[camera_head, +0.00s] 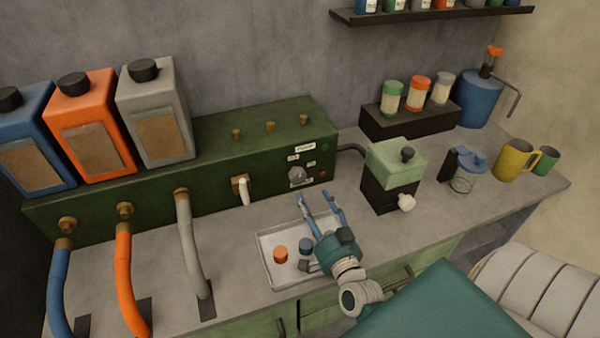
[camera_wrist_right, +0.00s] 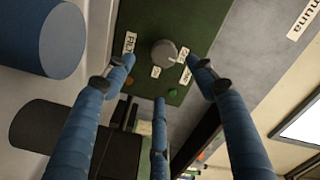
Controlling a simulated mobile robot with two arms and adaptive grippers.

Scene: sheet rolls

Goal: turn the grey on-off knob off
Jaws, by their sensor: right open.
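The grey knob (camera_head: 298,176) is on the front of a dark green box (camera_head: 270,165), at its right end. In the right wrist view the round grey knob (camera_wrist_right: 164,53) sits among small white labels, which I cannot read surely. Which way the knob points is unclear. My right gripper (camera_head: 320,198) is open and empty, in front of and below the knob. In the wrist view the three blue fingers of this gripper (camera_wrist_right: 160,72) are spread, with the knob beyond and between the upper two tips, apparently untouched. My left gripper is not in view.
A white tray (camera_head: 265,252) with an orange cap (camera_head: 280,254) and a blue cap (camera_head: 306,245) lies under my right gripper. A white lever (camera_head: 244,190) is left of the knob. A green-topped grinder-like box (camera_head: 393,170) stands to the right. Hoses run down at left.

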